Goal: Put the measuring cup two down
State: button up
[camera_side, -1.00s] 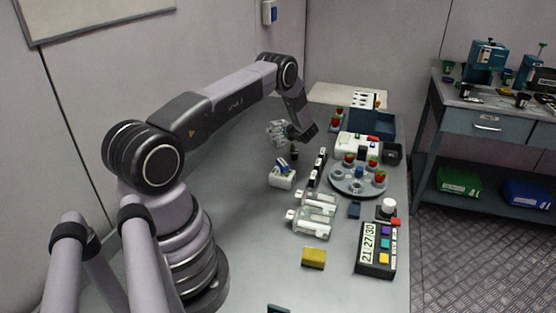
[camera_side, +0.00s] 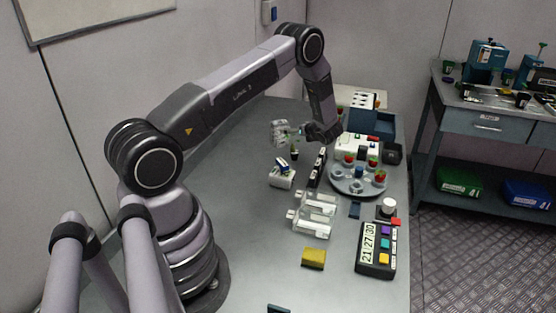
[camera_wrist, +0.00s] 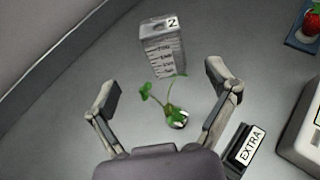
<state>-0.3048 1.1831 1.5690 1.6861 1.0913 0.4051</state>
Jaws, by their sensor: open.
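The measuring cup two (camera_wrist: 163,55) is a clear block-shaped vessel with scale marks and a "2" label. In the wrist view it appears upright on the grey bench, ahead of my gripper (camera_wrist: 160,92) and apart from both fingers. My gripper is open, its fingers spread with no cup between them. A small green plant (camera_wrist: 164,100) shows between the fingers and the cup. In the side view my gripper (camera_side: 302,133) is low over the bench, pointing left. A pale clear shape beside its fingers overlaps them, so the cup's exact outline there is unclear.
A black block marked EXTRA (camera_wrist: 246,148) lies right of my gripper. The bench's left part is clear.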

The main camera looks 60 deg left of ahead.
jog(key=s+d+r+n+h, duration=0.2)
jog(key=s+d+r+n, duration=0.2)
jog(key=r, duration=0.4)
jog(key=s+d+r+n+h, duration=0.1)
jog(key=s+d+r+n, duration=0.3)
jog(key=r, duration=0.5)
jog(key=s+d+r+n+h, duration=0.25)
jog(key=d+r, duration=0.25)
jog(key=r, duration=0.3)
jog(key=s+d+r+n+t+h, duration=0.2)
jog(key=s+d+r+n+h, duration=0.1)
jog(key=s+d, duration=0.6)
jog(key=s+d+r+n+t+h, duration=0.2)
jog(key=s+d+n+t+h, duration=0.1)
jog(key=s+d, duration=0.7)
jog(key=shift+s+d+r+n+t+h, duration=0.15)
jog(key=shift+s+r+n+t+h, duration=0.2)
jog(key=shift+n+h, duration=0.45)
